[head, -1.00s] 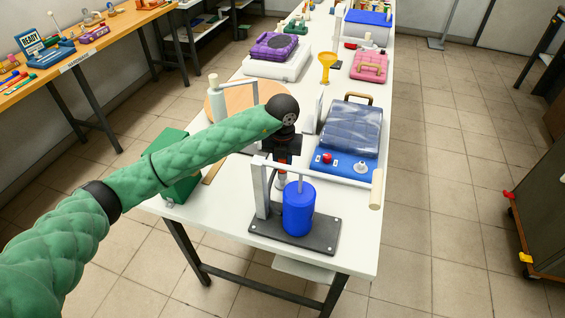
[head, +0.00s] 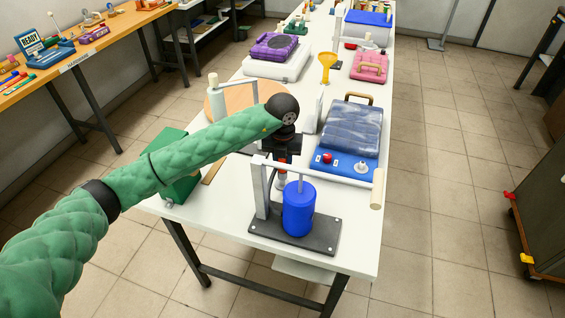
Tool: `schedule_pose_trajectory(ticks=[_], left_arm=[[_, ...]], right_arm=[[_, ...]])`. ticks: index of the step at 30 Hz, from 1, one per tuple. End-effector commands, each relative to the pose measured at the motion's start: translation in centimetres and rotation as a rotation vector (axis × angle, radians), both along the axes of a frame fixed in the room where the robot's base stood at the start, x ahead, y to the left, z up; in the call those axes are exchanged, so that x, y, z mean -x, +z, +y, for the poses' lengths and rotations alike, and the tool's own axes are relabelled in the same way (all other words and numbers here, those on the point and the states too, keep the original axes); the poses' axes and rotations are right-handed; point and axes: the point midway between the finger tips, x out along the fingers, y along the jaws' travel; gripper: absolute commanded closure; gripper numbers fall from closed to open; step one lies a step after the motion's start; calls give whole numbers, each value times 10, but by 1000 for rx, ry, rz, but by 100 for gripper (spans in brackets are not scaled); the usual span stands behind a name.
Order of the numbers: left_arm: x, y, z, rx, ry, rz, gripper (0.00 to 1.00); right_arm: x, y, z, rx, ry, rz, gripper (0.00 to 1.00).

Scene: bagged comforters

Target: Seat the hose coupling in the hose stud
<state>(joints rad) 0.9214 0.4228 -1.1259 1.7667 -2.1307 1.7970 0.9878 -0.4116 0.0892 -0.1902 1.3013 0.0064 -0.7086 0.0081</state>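My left gripper (head: 282,163) points down over the white table (head: 229,206), behind the metal stand with the blue cylinder (head: 299,212). A small part with red and pale grey bands (head: 282,178) shows at its fingertips. I cannot tell whether the fingers are shut on it or whether it is the hose coupling. Its lower end is hidden behind the stand and cylinder. I cannot make out the hose stud for certain. My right gripper is not in view.
A blue base with a red knob (head: 327,158) and a clear-bagged blue bundle (head: 350,128) lie right of the gripper. A green box (head: 178,178) stands at the table's left edge. A yellow funnel (head: 327,66) and a pink case (head: 370,66) are farther back.

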Motion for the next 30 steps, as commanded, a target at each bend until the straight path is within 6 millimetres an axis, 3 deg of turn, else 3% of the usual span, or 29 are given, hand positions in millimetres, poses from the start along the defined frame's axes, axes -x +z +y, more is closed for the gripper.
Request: schedule_pose_trajectory(ticks=[30], left_arm=[[0,-9,0,0,0,0,100]], right_arm=[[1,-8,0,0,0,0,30]])
